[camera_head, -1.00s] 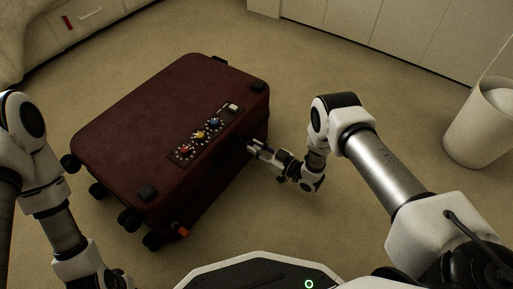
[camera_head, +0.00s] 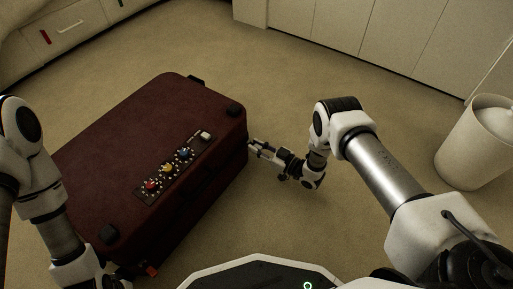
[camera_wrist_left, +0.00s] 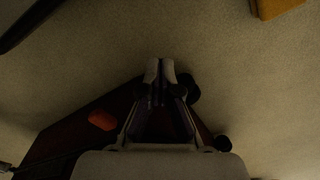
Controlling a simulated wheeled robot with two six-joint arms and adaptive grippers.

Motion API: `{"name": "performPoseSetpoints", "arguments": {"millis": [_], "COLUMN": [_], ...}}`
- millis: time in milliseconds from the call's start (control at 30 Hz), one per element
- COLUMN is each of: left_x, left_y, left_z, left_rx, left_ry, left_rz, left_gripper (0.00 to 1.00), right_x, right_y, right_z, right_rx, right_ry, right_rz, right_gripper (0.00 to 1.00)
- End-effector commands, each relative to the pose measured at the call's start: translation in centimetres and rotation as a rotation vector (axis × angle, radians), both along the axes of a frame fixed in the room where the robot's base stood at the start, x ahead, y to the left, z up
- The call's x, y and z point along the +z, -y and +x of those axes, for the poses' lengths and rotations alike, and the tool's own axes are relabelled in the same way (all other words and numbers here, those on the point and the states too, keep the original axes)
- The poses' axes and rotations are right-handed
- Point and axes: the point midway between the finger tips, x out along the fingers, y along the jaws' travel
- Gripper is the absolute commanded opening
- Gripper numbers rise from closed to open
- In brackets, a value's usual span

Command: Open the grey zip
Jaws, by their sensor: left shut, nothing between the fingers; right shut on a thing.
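The dark red suitcase (camera_head: 125,125) lies flat on the floor at left and middle, with a dark panel of dials on top. It also shows in the left wrist view (camera_wrist_left: 62,142). My right gripper (camera_head: 252,146) is shut at the suitcase's right side, near its far right corner. The grey zip is too small to make out between its fingers. My left gripper (camera_wrist_left: 160,70) is shut and empty, pointing past the suitcase at bare floor.
An orange tab (camera_head: 152,270) is on the suitcase's near end. A white bin (camera_head: 465,158) stands on the right. Pale cabinets (camera_head: 390,35) line the back, with a drawer unit (camera_head: 65,35) at back left.

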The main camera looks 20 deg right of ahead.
Motion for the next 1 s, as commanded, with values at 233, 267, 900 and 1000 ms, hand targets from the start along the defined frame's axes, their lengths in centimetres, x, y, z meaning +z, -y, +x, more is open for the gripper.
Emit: {"name": "performPoseSetpoints", "arguments": {"millis": [233,267,900,1000], "left_x": [0.0,0.0,0.0,0.0], "left_y": [0.0,0.0,0.0,0.0], "left_z": [0.0,0.0,0.0,0.0], "left_rx": [0.0,0.0,0.0,0.0], "left_ry": [0.0,0.0,0.0,0.0], "left_rz": [0.0,0.0,0.0,0.0], "left_gripper": [0.0,0.0,0.0,0.0], "right_x": [0.1,0.0,0.0,0.0], "right_y": [0.5,0.5,5.8,7.0], "right_z": [0.3,0.3,-6.6,-8.1], "right_rx": [-0.014,-0.014,-0.016,-0.016], "right_ry": [0.003,0.002,0.0,0.001], "right_rz": [-0.004,-0.003,-0.003,-0.003], "right_gripper": [0.46,0.46,0.46,0.46]}}
